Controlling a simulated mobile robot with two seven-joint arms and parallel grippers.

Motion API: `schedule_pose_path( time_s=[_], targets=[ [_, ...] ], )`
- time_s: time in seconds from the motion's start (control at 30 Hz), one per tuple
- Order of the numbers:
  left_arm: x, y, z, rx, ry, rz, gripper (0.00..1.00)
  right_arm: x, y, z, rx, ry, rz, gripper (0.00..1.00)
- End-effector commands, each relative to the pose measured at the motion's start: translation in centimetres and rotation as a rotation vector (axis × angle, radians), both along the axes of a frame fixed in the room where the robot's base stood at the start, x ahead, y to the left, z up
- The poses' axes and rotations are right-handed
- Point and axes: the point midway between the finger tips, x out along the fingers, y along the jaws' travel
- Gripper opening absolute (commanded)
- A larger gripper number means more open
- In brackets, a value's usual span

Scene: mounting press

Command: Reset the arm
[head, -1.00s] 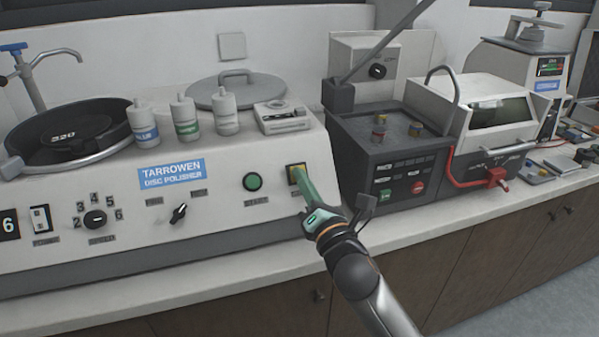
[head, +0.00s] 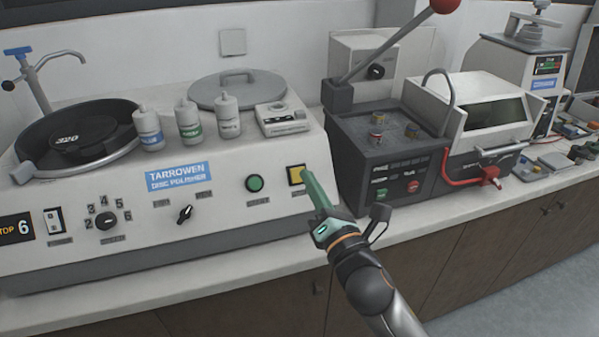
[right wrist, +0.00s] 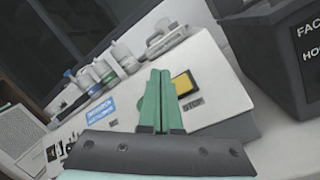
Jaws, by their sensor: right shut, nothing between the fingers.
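My right gripper (head: 311,184) has green fingers, which are shut with nothing between them. It is in front of the disc polisher (head: 120,248), just right of the square yellow button (head: 296,175). The right wrist view shows the closed fingers (right wrist: 160,78) beside the yellow button (right wrist: 183,83), which has a label reading STOP under it. In the head view the fingertips look close to the button; I cannot tell whether they touch it. My right forearm comes up from the bottom. My left gripper is not in view.
The dark mounting press (head: 390,160) with its red-knobbed lever stands right of the polisher. A white machine (head: 490,110) with a red hose is beyond it. Bottles (head: 190,122) stand on the polisher. The counter's front strip (head: 230,262) is clear.

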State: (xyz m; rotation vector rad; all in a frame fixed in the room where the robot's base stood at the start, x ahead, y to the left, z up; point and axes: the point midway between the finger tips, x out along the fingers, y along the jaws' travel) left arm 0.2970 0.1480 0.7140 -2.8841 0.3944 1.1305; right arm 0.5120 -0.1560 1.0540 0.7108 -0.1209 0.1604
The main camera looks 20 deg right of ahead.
Motion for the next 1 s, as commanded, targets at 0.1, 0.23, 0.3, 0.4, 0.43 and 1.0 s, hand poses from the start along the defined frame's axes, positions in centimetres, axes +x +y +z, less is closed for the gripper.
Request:
schedule_pose_path(
  time_s=[0.1,0.23,0.3,0.4,0.43,1.0],
  targets=[
    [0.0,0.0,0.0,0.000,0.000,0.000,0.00,0.0,0.0,0.0,0.000,0.000,0.000,0.00],
    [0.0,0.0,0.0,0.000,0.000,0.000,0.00,0.0,0.0,0.0,0.000,0.000,0.000,0.00],
    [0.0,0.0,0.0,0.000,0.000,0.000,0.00,0.0,0.0,0.0,0.000,0.000,0.000,0.00],
    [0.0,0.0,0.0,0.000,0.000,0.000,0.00,0.0,0.0,0.0,0.000,0.000,0.000,0.00],
    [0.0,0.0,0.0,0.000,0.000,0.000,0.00,0.0,0.0,0.0,0.000,0.000,0.000,0.00],
    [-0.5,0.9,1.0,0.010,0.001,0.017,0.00,-6.1,-0.6,-16.8,1.007,0.524,-0.024,0.00]
  ],
)
